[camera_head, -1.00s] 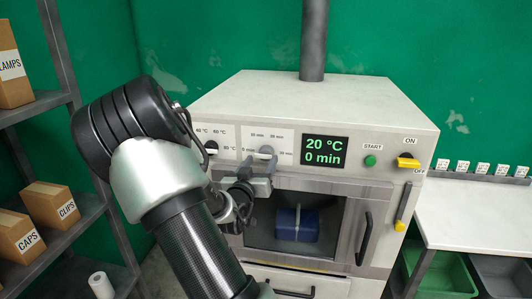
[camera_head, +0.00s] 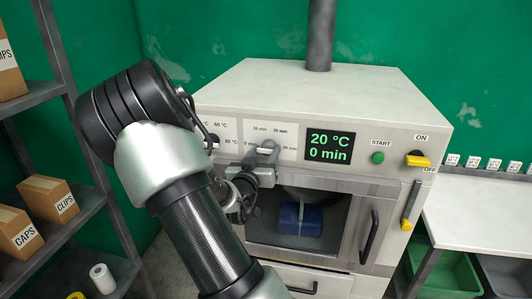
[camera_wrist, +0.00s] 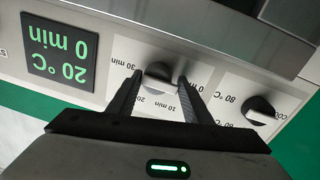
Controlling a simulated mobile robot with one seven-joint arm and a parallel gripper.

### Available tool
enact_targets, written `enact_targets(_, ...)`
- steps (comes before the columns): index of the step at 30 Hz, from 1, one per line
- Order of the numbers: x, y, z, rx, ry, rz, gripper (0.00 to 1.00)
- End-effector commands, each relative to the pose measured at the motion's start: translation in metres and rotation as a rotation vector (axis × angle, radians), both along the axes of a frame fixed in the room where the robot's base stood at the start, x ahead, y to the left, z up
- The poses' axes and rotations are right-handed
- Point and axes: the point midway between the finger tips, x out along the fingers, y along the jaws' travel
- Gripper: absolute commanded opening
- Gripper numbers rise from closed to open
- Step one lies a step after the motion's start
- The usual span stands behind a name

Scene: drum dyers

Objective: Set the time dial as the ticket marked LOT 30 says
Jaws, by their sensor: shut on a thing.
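In the wrist view, where the panel appears upside down, the dial (camera_wrist: 158,74) sits between the two fingers of my gripper (camera_wrist: 159,82). My gripper (camera_head: 262,158) is shut on it. Minute marks ring the dial; 10 min and 30 min read clearly in the wrist view. The display (camera_head: 330,146) reads 20 °C and 0 min. Several small white tickets (camera_head: 483,164) stand along the right worktop; their writing is too small to read, so I cannot tell which is LOT 30.
The temperature dial (camera_wrist: 258,110) is close beside my gripper. A green START button (camera_head: 377,157) and a yellow ON/OFF switch (camera_head: 418,161) are to the right. Below is the windowed door (camera_head: 345,225) with a blue thing inside. A shelf with boxes (camera_head: 47,197) stands left.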

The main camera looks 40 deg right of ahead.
Motion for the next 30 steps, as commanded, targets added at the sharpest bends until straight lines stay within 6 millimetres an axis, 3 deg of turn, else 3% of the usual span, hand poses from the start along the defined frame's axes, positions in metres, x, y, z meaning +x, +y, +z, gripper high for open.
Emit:
enact_targets(3, -0.0029, -0.0027, 0.0001, -0.001, 0.001, -0.008, 0.23)
enact_targets(14, -0.0048, -0.0048, -0.0022, 0.038, -0.047, -0.014, 0.23)
enact_targets(30, -0.0074, -0.0073, -0.0062, 0.325, -0.385, -0.019, 0.23)
